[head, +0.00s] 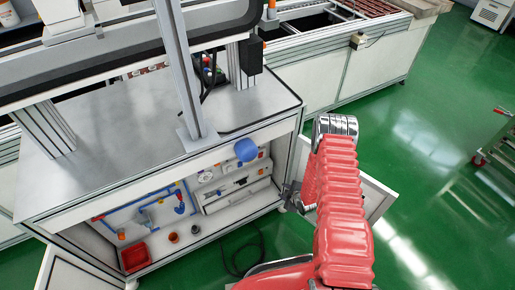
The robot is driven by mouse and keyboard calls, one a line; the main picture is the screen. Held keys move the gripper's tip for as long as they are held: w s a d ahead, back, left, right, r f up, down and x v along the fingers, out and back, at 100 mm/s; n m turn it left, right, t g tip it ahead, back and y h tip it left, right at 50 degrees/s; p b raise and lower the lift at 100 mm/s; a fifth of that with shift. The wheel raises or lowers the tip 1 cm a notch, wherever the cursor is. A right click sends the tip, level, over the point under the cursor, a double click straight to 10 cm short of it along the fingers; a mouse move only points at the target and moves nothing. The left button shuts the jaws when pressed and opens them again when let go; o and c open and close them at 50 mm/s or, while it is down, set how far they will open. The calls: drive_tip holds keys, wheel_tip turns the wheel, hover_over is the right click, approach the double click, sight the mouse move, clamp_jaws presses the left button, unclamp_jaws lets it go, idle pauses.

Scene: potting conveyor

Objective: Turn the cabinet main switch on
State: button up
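The cabinet (285,150) stands open under a metal worktop. Its right inner section holds small electrical parts (205,177) on a pale back panel. My red-sleeved arm rises at the right of the cabinet. A small grey part by the cabinet's right edge, partly behind the arm, appears to be my gripper (293,195). Its fingers are too small and hidden to read.
The right cabinet door (378,197) and the left door (75,272) stand open. Blue pipes (150,200) and a red bin (135,257) are inside at left. A dark cable (240,255) lies on the green floor. Floor at the right is clear up to a cart (495,150).

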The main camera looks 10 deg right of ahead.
drive_tip(key=w+a+r+n+t+y, duration=0.4)
drive_tip(key=w+r+n+t, duration=0.2)
drive_tip(key=r, duration=0.5)
drive_tip(key=n+t, duration=0.2)
drive_tip(key=shift+r+n+t, duration=0.3)
drive_tip(key=shift+n, duration=0.1)
drive_tip(key=shift+w, duration=0.1)
drive_tip(key=x, duration=1.3)
drive_tip(key=shift+w+a, duration=0.2)
drive_tip(key=shift+w, duration=0.15)
